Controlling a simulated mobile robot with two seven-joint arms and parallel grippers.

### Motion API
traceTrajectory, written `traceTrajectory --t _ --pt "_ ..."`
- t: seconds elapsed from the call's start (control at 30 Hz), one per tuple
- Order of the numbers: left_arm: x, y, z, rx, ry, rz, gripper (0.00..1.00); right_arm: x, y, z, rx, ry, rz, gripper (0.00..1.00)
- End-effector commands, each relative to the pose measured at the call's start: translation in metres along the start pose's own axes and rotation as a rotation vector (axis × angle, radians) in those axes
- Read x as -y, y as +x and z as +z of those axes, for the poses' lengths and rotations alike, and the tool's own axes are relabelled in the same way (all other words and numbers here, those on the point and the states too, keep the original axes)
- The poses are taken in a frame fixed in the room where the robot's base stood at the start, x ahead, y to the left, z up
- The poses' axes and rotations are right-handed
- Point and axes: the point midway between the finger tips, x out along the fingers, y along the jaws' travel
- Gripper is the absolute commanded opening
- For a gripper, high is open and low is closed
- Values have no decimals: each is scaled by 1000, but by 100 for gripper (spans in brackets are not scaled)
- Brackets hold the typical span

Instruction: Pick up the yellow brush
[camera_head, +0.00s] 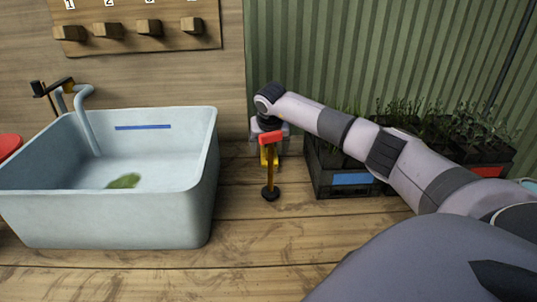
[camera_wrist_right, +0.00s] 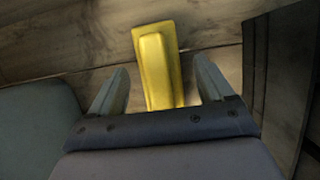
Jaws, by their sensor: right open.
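The yellow brush (camera_wrist_right: 158,62) lies on the wooden planks in the right wrist view. Its near part is between the two fingers of my right gripper (camera_wrist_right: 160,95), with a gap on both sides. The gripper is open and holds nothing. In the head view my right gripper (camera_head: 269,133) points down between the sink and the plant crate, and only a little of the yellow brush (camera_head: 274,155) shows below it. A red-topped tool with a brown handle and black foot (camera_head: 269,172) partly hides both. My left gripper is not in view.
A pale blue sink (camera_head: 212,165) with a tap (camera_head: 87,115) and a green patch inside stands at left. A dark plant crate (camera_head: 318,182) with a blue label stands right of the gripper. A numbered peg board (camera_head: 140,45) hangs behind. The front planks are clear.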

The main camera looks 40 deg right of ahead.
Motion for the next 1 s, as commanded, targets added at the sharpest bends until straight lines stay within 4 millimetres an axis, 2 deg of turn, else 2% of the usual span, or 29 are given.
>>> traceTrajectory --t 0.2,0.43,0.47,0.63,1.0 --pt "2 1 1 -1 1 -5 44 0 19 0 0 1 0 81" --pt "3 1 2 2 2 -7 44 0 20 1 1 1 0 81" --pt "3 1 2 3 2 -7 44 0 20 0 1 0 0 78" --pt "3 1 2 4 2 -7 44 0 20 0 0 0 0 22" --pt "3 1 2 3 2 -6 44 0 16 2 2 1 1 22"
